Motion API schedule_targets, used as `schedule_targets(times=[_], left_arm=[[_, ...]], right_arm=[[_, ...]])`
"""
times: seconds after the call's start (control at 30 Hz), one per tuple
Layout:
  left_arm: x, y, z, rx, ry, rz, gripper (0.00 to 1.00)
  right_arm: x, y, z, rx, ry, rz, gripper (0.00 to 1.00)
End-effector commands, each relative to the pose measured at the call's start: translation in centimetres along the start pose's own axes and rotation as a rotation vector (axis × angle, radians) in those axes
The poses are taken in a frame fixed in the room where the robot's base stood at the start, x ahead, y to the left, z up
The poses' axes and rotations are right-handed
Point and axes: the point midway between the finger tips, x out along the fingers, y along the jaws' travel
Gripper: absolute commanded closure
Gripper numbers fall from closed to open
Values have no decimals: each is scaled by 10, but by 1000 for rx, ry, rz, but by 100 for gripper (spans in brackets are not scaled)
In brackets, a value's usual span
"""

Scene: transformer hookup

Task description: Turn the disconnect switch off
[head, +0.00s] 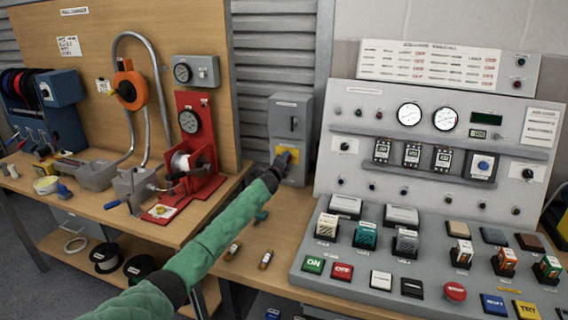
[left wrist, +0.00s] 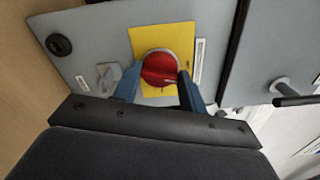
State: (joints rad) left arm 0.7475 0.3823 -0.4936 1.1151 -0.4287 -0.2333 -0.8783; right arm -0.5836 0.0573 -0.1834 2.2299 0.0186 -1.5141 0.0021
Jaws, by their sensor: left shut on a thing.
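The grey disconnect switch box (head: 290,103) stands against the wall at the back of the bench, left of the control console. In the left wrist view, its red rotary knob (left wrist: 161,67) sits on a yellow plate (left wrist: 145,36). My left gripper (head: 283,162) is at the lower front of the box. In the left wrist view, the blue fingers of the left gripper (left wrist: 158,88) are on either side of the knob and shut on it. In the head view my gripper hides the knob. My right gripper is not in view.
The control console (head: 340,170) with meters, switches and buttons fills the right. A red winding stand (head: 190,115) and a cable puller are on the left bench. Two small cylindrical parts (head: 265,260) lie on the bench in front of the box, near my left arm.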

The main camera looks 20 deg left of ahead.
Motion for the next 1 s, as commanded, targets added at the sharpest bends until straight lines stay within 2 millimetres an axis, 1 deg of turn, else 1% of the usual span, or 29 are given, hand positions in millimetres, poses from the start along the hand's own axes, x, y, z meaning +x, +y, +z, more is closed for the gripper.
schedule_targets(times=[0.2,0.4,0.57,1.0], left_arm=[[0,2,0,-165,-1,1,81],[0,2,0,-269,-2,1,81],[0,2,1,-317,-2,2,81],[0,2,1,-343,-2,2,81]], right_arm=[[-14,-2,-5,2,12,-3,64],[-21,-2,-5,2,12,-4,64],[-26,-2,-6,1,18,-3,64],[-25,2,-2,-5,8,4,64]])
